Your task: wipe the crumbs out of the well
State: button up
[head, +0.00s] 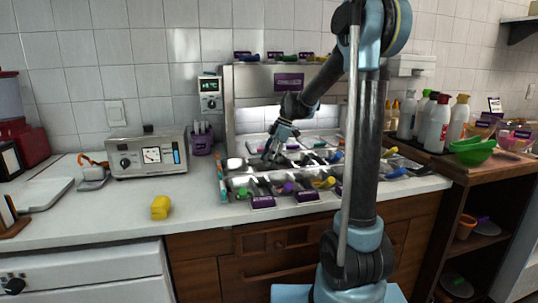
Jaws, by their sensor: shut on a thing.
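The topping station (228,190) on the counter holds rows of metal wells with coloured scoop handles. My gripper (270,154) reaches down over the wells left of the station's middle. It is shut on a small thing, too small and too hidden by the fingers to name. I cannot tell whether that thing touches the well floor. Crumbs cannot be made out at this size, and my gripper hides part of the well below it.
A yellow block (160,208) lies on the counter at the left front. A grey machine with a dial (150,157) and a purple cup (201,142) stand left of the station. Bottles (438,120) and green bowls (475,152) stand at the right. The counter's left front is mostly clear.

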aim_at(270, 168)
jog(key=shift+f, duration=2.2)
jog(key=shift+f, duration=0.55)
jog(key=shift+w+a, duration=0.1)
jog(key=shift+w+a+r, duration=0.1)
jog(key=shift+w+a, duration=0.5)
jog(key=shift+w, duration=0.2)
jog(key=shift+s, duration=0.15)
